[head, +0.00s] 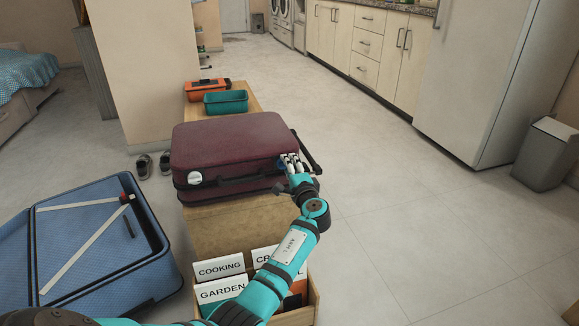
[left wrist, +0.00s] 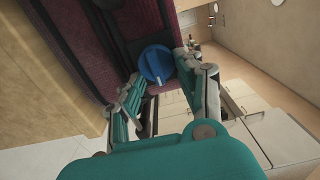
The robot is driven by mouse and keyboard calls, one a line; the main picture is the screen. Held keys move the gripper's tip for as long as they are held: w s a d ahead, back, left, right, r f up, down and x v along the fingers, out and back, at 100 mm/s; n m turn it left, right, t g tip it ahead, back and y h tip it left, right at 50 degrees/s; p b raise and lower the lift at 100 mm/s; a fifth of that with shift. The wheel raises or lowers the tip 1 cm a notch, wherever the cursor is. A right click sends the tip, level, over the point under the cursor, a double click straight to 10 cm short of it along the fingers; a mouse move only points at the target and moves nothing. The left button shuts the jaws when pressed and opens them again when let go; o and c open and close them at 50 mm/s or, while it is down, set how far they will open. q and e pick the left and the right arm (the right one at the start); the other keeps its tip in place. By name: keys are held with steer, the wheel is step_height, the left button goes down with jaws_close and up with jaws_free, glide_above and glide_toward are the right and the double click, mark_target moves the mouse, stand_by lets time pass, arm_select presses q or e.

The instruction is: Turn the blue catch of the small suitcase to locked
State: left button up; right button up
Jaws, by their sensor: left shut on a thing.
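The small suitcase (head: 228,140) is maroon and lies flat and closed on a wooden bench, with a dark handle on its front side. Its blue catch (left wrist: 156,64) is a round knob with a bar across it, on the suitcase's side in the left wrist view. My left gripper (head: 291,160) is at the suitcase's front right corner. In the left wrist view its fingers (left wrist: 158,78) are on either side of the catch and shut on it. In the head view the hand mostly hides the catch. My right gripper is not in view.
The wooden bench (head: 225,230) also bears a teal bin (head: 226,103) and an orange box (head: 200,88) behind the suitcase. An open blue suitcase (head: 95,245) lies at left. A box of labelled cards (head: 221,268) stands in front.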

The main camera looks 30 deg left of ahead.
arm_select(q)
steer(key=o, duration=1.1)
steer(key=shift+f, duration=0.1)
steer(key=v, duration=1.2)
